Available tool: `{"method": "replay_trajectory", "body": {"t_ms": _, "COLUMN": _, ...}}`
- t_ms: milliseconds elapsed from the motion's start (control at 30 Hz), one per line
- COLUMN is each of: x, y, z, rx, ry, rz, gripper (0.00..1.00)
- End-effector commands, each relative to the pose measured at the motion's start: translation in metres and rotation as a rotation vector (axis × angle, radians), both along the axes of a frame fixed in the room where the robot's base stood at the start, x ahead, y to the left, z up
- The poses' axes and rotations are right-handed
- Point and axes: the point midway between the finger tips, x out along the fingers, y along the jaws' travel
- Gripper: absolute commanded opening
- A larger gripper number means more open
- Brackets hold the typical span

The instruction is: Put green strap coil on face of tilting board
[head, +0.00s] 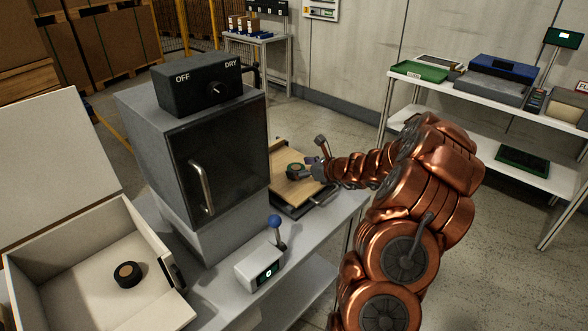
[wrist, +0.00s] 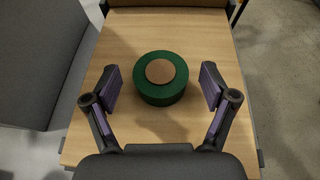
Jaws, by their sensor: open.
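The green strap coil (wrist: 161,88) is a short dark green cylinder with a brown round centre. It rests on the wooden face of the tilting board (wrist: 205,42), near the middle in the wrist view. In the head view the coil (head: 295,168) shows small on the board (head: 292,190), behind the grey cabinet's right side. My gripper (wrist: 160,88) is open, with one purple-padded finger on each side of the coil and a visible gap on both sides. In the head view my gripper (head: 313,168) reaches in from the right, beside the coil.
A grey drying cabinet (head: 225,150) with a handle stands left of the board. In front is a white box with a blue-knobbed lever (head: 274,222). At left, an open cream box (head: 80,285) holds a black coil (head: 127,274). A shelf (head: 480,120) stands at right.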

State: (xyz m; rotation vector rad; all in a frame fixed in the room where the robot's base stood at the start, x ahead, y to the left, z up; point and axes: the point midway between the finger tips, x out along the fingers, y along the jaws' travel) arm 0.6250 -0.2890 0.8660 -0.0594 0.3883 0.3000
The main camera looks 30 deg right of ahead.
Motion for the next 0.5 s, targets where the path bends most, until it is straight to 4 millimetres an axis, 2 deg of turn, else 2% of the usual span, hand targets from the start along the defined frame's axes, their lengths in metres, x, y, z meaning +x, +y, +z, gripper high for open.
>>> {"method": "replay_trajectory", "body": {"t_ms": 200, "x": -0.037, "y": -0.013, "z": 0.016, "rx": -0.002, "ry": -0.002, "rz": -0.005, "gripper": 0.84}}
{"method": "replay_trajectory", "body": {"t_ms": 500, "x": -0.070, "y": -0.023, "z": 0.029, "rx": -0.001, "ry": 0.001, "rz": -0.003, "gripper": 0.84}}
